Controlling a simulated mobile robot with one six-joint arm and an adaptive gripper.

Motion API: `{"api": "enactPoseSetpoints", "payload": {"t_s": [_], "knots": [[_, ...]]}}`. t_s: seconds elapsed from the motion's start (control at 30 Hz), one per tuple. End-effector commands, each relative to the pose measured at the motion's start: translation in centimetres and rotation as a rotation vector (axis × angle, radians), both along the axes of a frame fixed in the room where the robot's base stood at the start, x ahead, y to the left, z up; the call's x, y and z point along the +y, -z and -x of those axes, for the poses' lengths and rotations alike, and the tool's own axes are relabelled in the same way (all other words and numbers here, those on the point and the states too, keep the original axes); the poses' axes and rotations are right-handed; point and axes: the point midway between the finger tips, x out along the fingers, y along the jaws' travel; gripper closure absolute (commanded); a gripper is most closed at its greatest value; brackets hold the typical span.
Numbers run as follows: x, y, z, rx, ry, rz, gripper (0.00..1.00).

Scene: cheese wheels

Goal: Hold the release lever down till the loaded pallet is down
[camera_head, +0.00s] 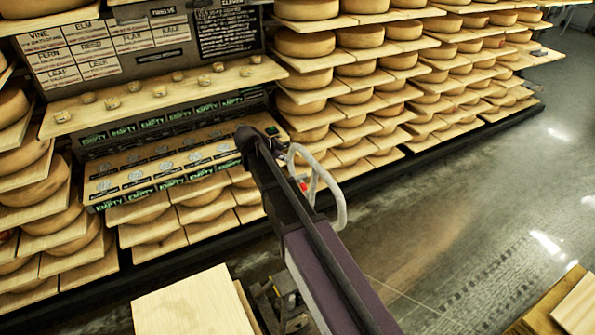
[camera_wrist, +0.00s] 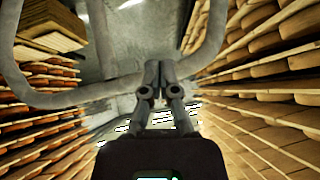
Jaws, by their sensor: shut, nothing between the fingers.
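The grey looped handle (camera_head: 338,205) of the pallet truck stands in the head view, with a small red part (camera_head: 304,187) inside the loop that looks like the release lever. My gripper (camera_wrist: 159,68) is shut and empty in the wrist view. Its fingers overlap the lower bar of the loop (camera_wrist: 75,97); whether they touch the lever is hidden. In the head view my dark arm covers part of the handle, and the fingers are hard to make out. Part of the truck (camera_head: 284,304) shows low beside my arm. Whether a pallet is raised cannot be told.
Pale boards (camera_head: 190,305) lie at the lower left, and more boards (camera_head: 578,305) at the lower right. Bare concrete floor (camera_head: 470,215) is open at the right.

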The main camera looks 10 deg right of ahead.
Motion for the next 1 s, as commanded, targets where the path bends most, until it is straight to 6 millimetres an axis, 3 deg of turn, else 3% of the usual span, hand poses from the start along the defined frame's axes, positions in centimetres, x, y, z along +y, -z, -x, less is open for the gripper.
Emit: {"api": "enactPoseSetpoints", "payload": {"t_s": [0.47,1.0], "knots": [[-0.4,0.7,-0.2,0.002,-0.002,0.0,1.0],[-3.1,4.5,-1.9,0.003,-0.003,-0.001,1.0]]}}
